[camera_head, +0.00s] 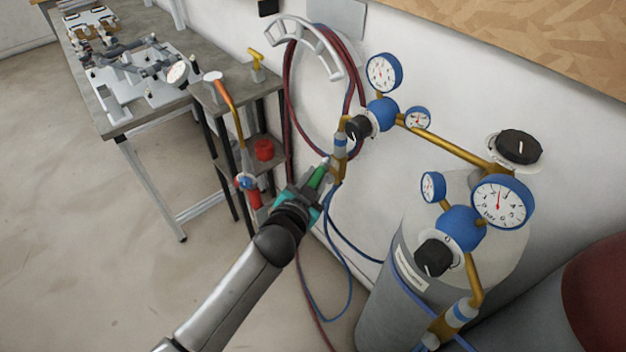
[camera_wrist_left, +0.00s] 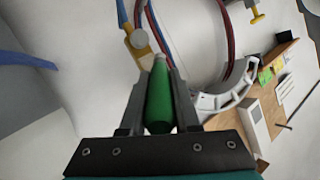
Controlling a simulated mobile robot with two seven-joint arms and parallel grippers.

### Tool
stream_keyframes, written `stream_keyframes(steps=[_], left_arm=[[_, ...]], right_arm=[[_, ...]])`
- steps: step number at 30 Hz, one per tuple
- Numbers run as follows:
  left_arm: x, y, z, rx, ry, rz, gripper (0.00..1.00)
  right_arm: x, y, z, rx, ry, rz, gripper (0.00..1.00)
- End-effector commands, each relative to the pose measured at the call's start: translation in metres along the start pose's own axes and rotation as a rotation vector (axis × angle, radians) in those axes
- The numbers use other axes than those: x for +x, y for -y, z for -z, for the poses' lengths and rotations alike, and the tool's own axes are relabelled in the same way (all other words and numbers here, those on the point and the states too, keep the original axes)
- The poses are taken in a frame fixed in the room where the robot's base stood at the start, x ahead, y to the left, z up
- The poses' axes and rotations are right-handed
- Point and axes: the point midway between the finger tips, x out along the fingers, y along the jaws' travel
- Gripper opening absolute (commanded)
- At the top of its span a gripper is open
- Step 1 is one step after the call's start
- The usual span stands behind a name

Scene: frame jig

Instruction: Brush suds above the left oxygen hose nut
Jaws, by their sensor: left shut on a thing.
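My left gripper (camera_head: 314,190) is shut on a green-handled brush (camera_head: 318,176). The left wrist view shows the green brush (camera_wrist_left: 159,100) upright between the two fingers, with a pale tip at its far end. No suds can be made out. My right gripper is not in view.
A second regulator (camera_head: 460,228) sits on the grey cylinder (camera_head: 395,290) at right. Hoses hang on a white wall bracket (camera_head: 305,45). A small stand (camera_head: 262,88) with a torch and red pot (camera_head: 264,149) is left of my gripper. A workbench (camera_head: 112,125) stands farther left.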

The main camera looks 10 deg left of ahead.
Motion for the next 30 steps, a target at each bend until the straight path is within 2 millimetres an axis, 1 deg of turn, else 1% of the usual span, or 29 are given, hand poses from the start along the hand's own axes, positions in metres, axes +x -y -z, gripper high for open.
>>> stream_keyframes(steps=[5,15,18,25,30], left_arm=[[-0.002,-0.004,0.001,-0.002,0.000,-0.002,0.00],[-0.017,-0.028,0.006,-0.003,0.000,-0.002,0.00],[-0.020,-0.032,0.008,-0.003,-0.001,-0.001,0.00],[-0.020,-0.033,0.009,0.000,-0.001,0.000,0.00],[-0.016,-0.027,0.007,0.002,0.000,0.000,0.00]], right_arm=[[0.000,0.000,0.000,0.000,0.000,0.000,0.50],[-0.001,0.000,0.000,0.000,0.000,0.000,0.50],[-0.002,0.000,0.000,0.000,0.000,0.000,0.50],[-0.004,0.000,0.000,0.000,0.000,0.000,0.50],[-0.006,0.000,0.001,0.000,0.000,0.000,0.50]])
